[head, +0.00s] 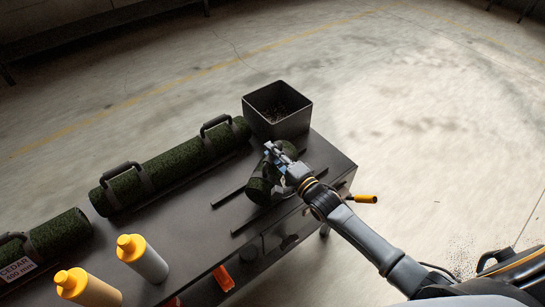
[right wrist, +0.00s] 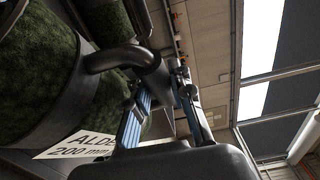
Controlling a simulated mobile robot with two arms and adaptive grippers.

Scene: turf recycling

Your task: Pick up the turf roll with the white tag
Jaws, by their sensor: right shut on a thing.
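A short green turf roll (head: 259,190) with dark bands lies near the right end of the dark table, partly hidden by my right gripper (head: 275,157). In the right wrist view its turf (right wrist: 38,75), its black handle (right wrist: 122,58) and a white tag (right wrist: 78,143) reading "ALDE…", "200 mm" are close up. My right gripper (right wrist: 163,88) is shut on the roll's handle; the exact contact is partly hidden. Another turf roll (head: 60,232) at the left edge carries a white tag (head: 17,269) reading "CEDAR 400 mm". My left gripper is not in view.
A long turf roll (head: 165,172) with two handles lies along the table (head: 205,230). A black open bin (head: 277,125) stands at the far right corner. Two yellow-capped bottles (head: 142,258) (head: 88,290) stand at the front left. Open concrete floor lies around.

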